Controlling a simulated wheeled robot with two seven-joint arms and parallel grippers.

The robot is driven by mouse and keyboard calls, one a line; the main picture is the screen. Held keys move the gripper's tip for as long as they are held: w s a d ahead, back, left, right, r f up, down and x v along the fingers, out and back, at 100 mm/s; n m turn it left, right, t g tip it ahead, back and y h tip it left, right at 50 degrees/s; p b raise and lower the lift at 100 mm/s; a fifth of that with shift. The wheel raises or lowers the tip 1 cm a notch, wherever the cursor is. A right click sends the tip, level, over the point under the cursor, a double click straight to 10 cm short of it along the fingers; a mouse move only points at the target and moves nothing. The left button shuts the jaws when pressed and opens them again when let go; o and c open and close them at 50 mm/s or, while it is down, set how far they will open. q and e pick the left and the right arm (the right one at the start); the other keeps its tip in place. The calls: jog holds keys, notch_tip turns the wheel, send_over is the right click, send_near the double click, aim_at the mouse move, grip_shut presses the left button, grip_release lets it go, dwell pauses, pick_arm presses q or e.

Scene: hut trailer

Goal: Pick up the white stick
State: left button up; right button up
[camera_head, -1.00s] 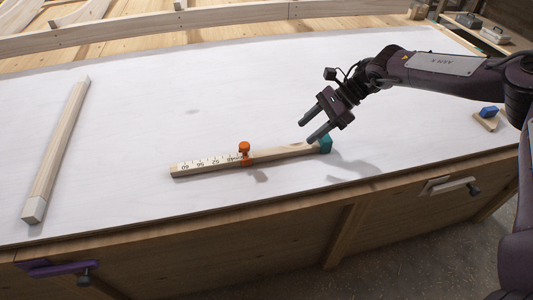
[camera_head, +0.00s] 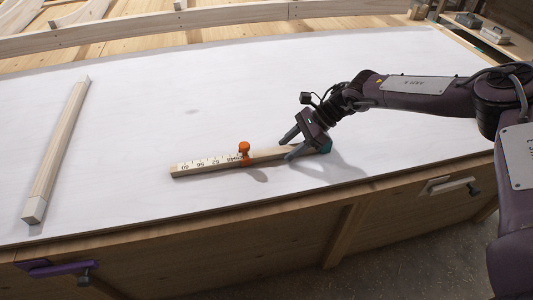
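A pale, squared wooden stick with a whitish near end (camera_head: 57,150) lies at the left of the white tabletop. A measuring stick (camera_head: 200,166) with a white numbered scale lies nearer the middle, with an orange knob (camera_head: 244,148) on it and a teal end piece (camera_head: 326,147) at its right end. My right gripper (camera_head: 287,150) is open over the measuring stick, between the knob and the teal end. Its two fingers appear on either side of the stick; I cannot tell whether they touch it. My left gripper is not in view.
The white tabletop (camera_head: 130,120) is clear between the two sticks and behind them. A purple clamp (camera_head: 62,268) and a lighter clamp (camera_head: 450,186) sit on its front edge. Curved wooden beams (camera_head: 230,15) run along the back.

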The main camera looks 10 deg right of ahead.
grip_shut()
notch_tip(320, 180, up, 10)
dwell(0.6)
jog(key=shift+f, duration=4.4)
jog(key=shift+f, duration=0.1)
jog(key=shift+f, duration=0.25)
jog(key=shift+f, duration=0.2)
